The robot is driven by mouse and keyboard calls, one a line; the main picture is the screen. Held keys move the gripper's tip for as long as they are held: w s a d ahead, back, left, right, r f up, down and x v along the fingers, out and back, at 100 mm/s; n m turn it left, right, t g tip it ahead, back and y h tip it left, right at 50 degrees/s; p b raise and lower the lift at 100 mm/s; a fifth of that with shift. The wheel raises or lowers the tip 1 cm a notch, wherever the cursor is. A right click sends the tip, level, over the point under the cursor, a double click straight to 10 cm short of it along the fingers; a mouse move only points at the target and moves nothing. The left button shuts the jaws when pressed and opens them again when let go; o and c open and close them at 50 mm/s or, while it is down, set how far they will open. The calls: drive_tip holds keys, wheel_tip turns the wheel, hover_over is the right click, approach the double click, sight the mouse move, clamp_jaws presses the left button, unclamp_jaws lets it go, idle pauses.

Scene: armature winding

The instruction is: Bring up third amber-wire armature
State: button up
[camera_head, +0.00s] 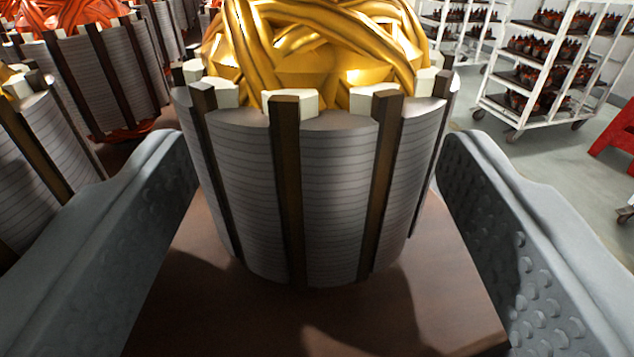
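An armature with amber wire (340,190) stands upright on a brown surface (330,320) in the middle of the view. Its grey laminated core has dark slot bars, white slot ends and a thick golden winding on top, cut off by the upper edge. My gripper (318,170) is open around it. The left finger is at the core's left side and the right finger at its right side. A narrow gap shows beside each finger near the tips, so the core does not look clamped. The far side of the core is hidden.
More armatures stand close on the left: one with red-orange winding (95,80) and, at the left edge, one with a bit of amber wire (35,150). A white wheeled rack (545,60) with dark parts and a red object (615,140) stand beyond on the floor at right.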

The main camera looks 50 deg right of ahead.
drive_tip(key=shift+o, duration=0.7)
drive_tip(key=shift+f, duration=0.1)
drive_tip(key=v, duration=1.7)
drive_tip(key=shift+r, duration=0.25)
drive_tip(key=shift+s+a, duration=0.2)
drive_tip(key=shift+a, duration=0.05)
